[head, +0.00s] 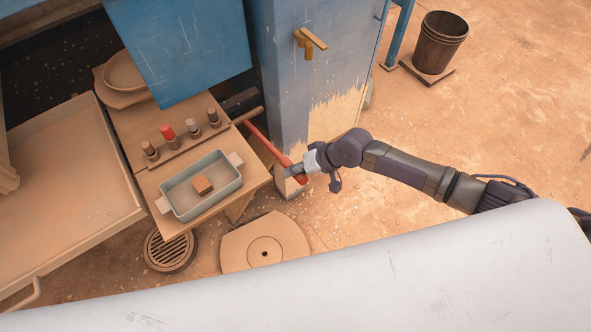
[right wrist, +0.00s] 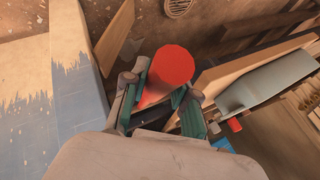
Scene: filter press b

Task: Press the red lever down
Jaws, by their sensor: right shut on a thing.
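The red lever (head: 268,146) is a thin red bar in the head view. It slants from beside the small table toward the lower right, ending in a thicker red grip beside the blue cabinet. My right gripper (head: 296,172) is at that end, shut on the lever. In the right wrist view the round red end of the lever (right wrist: 172,66) sits between the two fingers of the right gripper (right wrist: 160,98). The fingers hide part of the lever. My left gripper is not in view.
A blue cabinet (head: 300,75) with a yellow handle (head: 309,42) stands beside the lever.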

